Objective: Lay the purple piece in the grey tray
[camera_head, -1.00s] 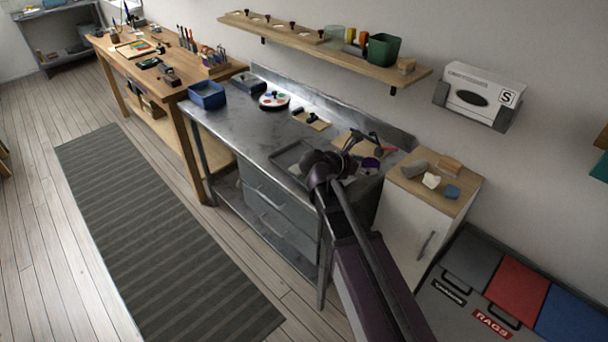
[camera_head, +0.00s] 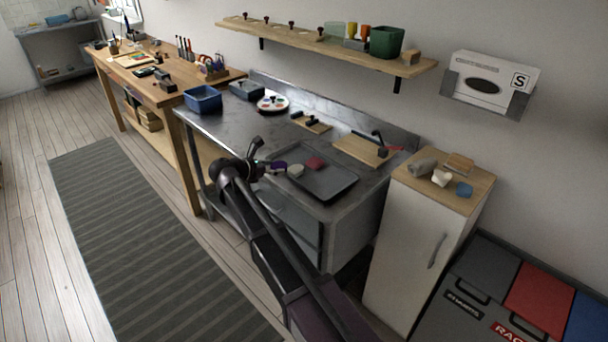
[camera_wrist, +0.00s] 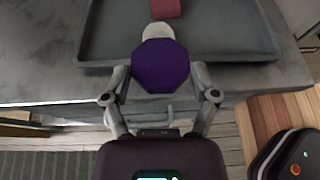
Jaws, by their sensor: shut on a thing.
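The purple piece (camera_wrist: 160,66) is an eight-sided flat shape between the fingers of my gripper (camera_wrist: 160,85) in the wrist view. My gripper is shut on it. In the head view the purple piece (camera_head: 279,167) shows beside my gripper (camera_head: 266,168), at the near left side of the grey tray (camera_head: 335,187). In the wrist view it is in front of the tray's near rim (camera_wrist: 240,58), and I cannot tell its height. A whitish piece (camera_head: 296,171) and a dark red piece (camera_head: 315,163) lie in the tray.
A wooden board (camera_head: 362,150) with a dark tool lies behind the tray. A blue bin (camera_head: 203,98) and a paint palette (camera_head: 272,103) stand farther left on the metal bench. A white cabinet (camera_head: 407,235) stands to the right. The tray's right part is bare.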

